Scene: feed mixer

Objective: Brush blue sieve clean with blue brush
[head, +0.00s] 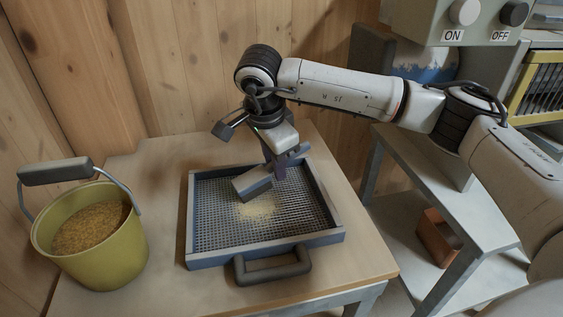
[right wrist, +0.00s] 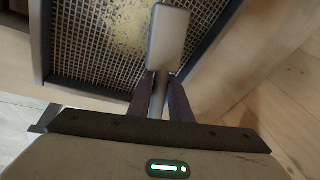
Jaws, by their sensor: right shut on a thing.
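The blue sieve (head: 212,257) lies flat on the wooden table, with a dark handle at its front. A pale patch of feed grains (head: 258,208) lies on its mesh near the middle. My right gripper (head: 277,171) is over the back part of the sieve, shut on the blue-grey brush (head: 252,184). The brush is just behind the grain patch, low over the mesh; I cannot tell whether it touches. In the right wrist view the brush (right wrist: 168,38) sticks out from between the fingers (right wrist: 160,97), over the sieve mesh (right wrist: 92,45). My left gripper is out of view.
A yellow-green bucket (head: 97,262) of feed with a raised handle stands left of the sieve. A wooden wall is behind the table (head: 150,210). At right are a grey stand (head: 450,205), an orange-brown box (head: 437,238) and a panel with ON and OFF knobs (head: 455,37).

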